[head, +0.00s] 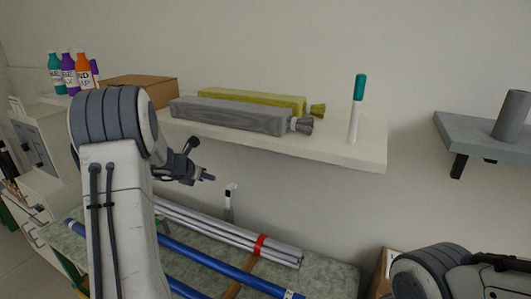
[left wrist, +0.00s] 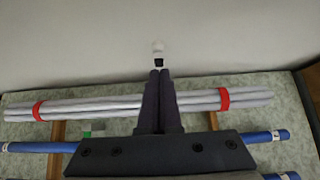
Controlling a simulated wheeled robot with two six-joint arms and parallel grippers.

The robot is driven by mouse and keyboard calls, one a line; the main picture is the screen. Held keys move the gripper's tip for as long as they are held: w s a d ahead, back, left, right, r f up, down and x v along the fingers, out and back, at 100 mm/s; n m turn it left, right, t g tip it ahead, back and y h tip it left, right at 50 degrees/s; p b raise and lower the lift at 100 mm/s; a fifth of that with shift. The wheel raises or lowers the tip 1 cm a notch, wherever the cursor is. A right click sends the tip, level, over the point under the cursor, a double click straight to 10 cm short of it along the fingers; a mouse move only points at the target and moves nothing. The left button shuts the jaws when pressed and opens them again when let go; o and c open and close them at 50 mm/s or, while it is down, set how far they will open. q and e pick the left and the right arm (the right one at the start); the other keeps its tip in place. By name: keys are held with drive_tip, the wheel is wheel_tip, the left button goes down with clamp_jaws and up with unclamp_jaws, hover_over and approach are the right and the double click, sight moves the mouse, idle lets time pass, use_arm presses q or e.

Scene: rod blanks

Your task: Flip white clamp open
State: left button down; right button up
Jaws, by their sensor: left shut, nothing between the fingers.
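The white clamp (head: 230,203) shows in the head view as a small upright post with a white top and a dark band, behind the grey rod bundle. In the left wrist view its white end (left wrist: 158,47) with a black part below shows just beyond my fingertips. My left gripper (head: 208,178) is shut and empty, up and to the left of the clamp in the head view. In the left wrist view the left gripper's fingers (left wrist: 160,74) point at the clamp and hide its lower part. Contact cannot be told. My right gripper is out of view; only its arm shows.
Grey rods (head: 220,228) with red bands lie on wooden bars on a speckled bench, with blue rods (head: 215,258) in front. A small green part (left wrist: 94,127) sits by the rods. Above, a shelf (head: 365,157) holds wrapped bundles, a box and a marker.

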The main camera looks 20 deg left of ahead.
use_arm(q)
drive_tip(key=s+d+f+m+g+h, duration=0.1)
drive_tip(key=s+d+f+m+g, duration=0.15)
drive_tip(key=s+d+m, duration=0.65)
drive_tip(key=s+d+f+m+g, duration=0.2)
drive_tip(key=s+d+m+g, duration=0.2)
drive_tip(key=d+m, duration=0.8)
drive_tip(key=s+d+r+m+g, duration=0.1)
drive_tip(key=s+d+r+m, duration=0.1)
drive_tip(key=s+d+m, duration=0.7)
drive_tip(key=s+d+r+m+g, duration=0.2)
drive_tip(key=s+d+r+m, duration=0.1)
drive_tip(key=s+d+m, duration=0.6)
drive_tip(key=s+m, duration=0.3)
drive_tip(key=s, duration=0.3)
drive_tip(key=shift+d+y, duration=0.15)
drive_tip(key=shift+y, duration=0.15)
